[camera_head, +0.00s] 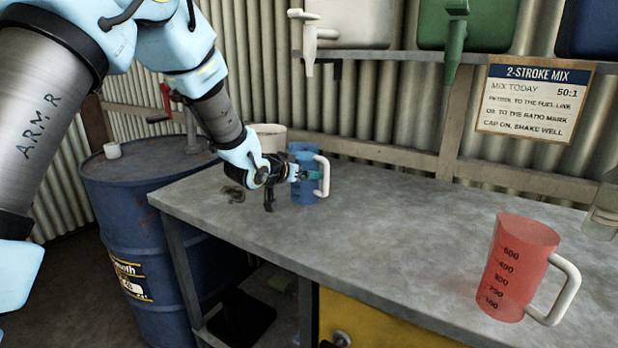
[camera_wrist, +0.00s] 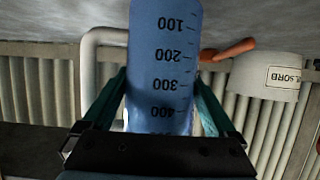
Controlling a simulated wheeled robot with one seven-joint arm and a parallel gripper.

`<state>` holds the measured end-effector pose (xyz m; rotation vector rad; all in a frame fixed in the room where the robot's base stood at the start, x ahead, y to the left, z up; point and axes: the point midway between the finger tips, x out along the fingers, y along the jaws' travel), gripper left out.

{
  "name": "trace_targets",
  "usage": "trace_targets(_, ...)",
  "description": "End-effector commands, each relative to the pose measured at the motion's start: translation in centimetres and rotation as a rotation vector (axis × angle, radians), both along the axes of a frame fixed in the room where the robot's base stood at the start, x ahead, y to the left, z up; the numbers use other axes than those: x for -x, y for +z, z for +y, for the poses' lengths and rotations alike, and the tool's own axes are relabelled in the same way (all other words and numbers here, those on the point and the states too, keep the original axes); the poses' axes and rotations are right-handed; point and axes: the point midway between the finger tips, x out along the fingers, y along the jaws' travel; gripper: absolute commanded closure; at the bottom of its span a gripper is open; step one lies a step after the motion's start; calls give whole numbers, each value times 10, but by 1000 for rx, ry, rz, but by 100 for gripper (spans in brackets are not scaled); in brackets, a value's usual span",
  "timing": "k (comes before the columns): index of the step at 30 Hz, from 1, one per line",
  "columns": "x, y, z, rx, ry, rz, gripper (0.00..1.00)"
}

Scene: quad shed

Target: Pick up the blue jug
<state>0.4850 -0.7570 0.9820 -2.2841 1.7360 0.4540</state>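The blue jug (camera_head: 303,190) stands upright on the grey workbench, with its white handle (camera_head: 323,176) on the right. In the wrist view, which is upside down, the blue jug (camera_wrist: 165,60) fills the middle, its dark scale marks facing me and its handle at the left. My gripper (camera_head: 308,175) is level with the jug's body. Its two teal fingers (camera_wrist: 161,80) lie one on each side of the jug, very close to its walls. I cannot tell whether they press on it. The jug's base appears to be on the bench.
A red jug (camera_head: 515,265) stands at the bench's right front. A pale tub (camera_head: 268,137) is behind the blue jug. A blue drum (camera_head: 150,215) stands left of the bench (camera_head: 400,225). The bench middle is clear.

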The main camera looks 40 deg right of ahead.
Motion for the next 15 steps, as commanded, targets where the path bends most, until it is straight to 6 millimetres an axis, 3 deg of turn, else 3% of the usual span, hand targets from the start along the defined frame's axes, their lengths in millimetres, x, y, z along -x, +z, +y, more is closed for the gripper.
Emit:
trace_targets(2, 0, 0, 0, 0, 0, 0, 18)
trace_targets(15, 0, 0, 0, 0, 0, 0, 68)
